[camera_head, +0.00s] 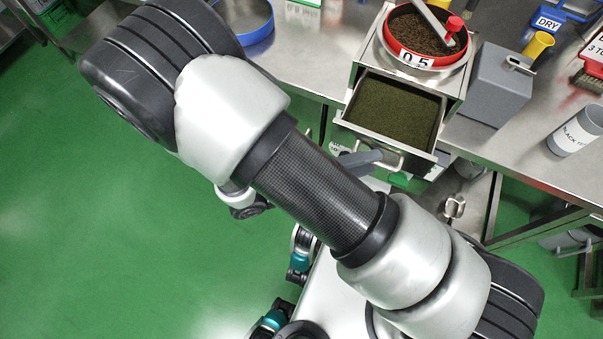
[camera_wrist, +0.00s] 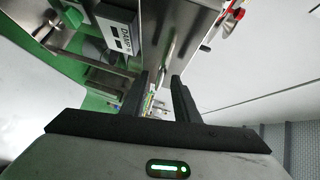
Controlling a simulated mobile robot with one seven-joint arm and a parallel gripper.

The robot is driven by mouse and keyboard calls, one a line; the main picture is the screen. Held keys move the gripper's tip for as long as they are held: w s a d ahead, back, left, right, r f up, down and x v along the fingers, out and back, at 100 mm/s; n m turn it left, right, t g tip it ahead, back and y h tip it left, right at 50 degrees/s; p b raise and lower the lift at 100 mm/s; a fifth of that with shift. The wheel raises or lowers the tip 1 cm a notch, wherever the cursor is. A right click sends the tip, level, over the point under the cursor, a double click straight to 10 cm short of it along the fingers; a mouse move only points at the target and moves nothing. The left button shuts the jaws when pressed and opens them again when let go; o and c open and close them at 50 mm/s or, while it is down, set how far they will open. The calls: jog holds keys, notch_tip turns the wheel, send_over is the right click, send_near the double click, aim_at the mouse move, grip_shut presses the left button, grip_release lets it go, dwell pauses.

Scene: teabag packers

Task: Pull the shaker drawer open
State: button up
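The shaker drawer (camera_head: 393,112) stands pulled out from the steel shaker housing (camera_head: 357,52) in the head view, with dark green tea powder inside. Its bar handle (camera_head: 398,163) is on the front face. My gripper (camera_head: 372,157) is at the left end of this handle; in the head view its dark fingers overlap the handle, and the contact is hard to make out. In the wrist view my two black fingers (camera_wrist: 160,78) stand apart with a visible gap, close to a steel surface. I cannot tell there whether the handle lies between them.
A red-rimmed round sieve (camera_head: 430,58) marked 0.5 sits on top of the housing. A grey box (camera_head: 497,86) stands right of it, and a white cylinder (camera_head: 577,132) lies farther right on the steel table (camera_head: 530,150). The green floor (camera_head: 110,230) at left is clear.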

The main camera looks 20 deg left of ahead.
jog(key=v, duration=1.6)
jog(key=shift+s+a, duration=0.15)
jog(key=shift+s, duration=0.15)
jog(key=shift+r, duration=0.15)
jog(key=w+d+r+m+g+y+p, duration=0.2)
jog(key=w+d+r+m+g, duration=0.35)
jog(key=r+m, duration=0.4)
jog(key=w+d+r+m+g+y+p, duration=0.2)
jog(key=w+d+r+m+g, duration=0.4)
jog(key=m, duration=0.6)
jog(key=d+r+m+t+y+p, duration=0.4)
jog(key=d+r+m, duration=1.2)
jog(key=m, duration=0.8)
jog(key=r+t+y, duration=0.1)
jog(key=t+y, duration=0.1)
jog(key=y, duration=0.2)
jog(key=shift+s+r+m, duration=0.2)
jog(key=shift+s+m, duration=0.1)
jog(key=shift+m, duration=0.05)
